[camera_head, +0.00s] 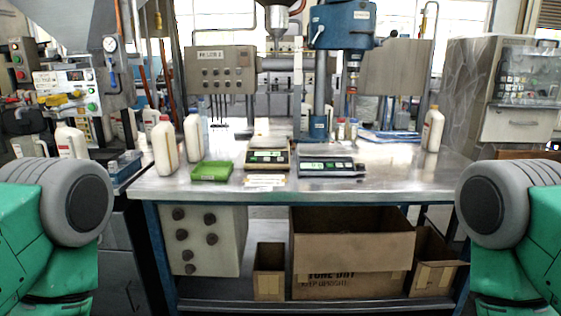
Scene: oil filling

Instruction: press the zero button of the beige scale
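The beige scale (267,158) stands on the metal workbench (230,193), left of its middle and close to the front edge. Its small display is lit green on the front. Its buttons are too small to tell apart, so I cannot pick out the zero button. A darker grey scale (331,167) with a lit display stands just to its right. Only green and grey links of my two arms show, at the left and right edges of the view. Neither gripper is in view, and nothing of mine is near the scales.
White bottles (165,146) stand at the left, and another bottle (432,129) stands at the right. A blue press column (320,95) rises behind the scales. Cardboard boxes (352,240) sit below. The bench's right front is clear.

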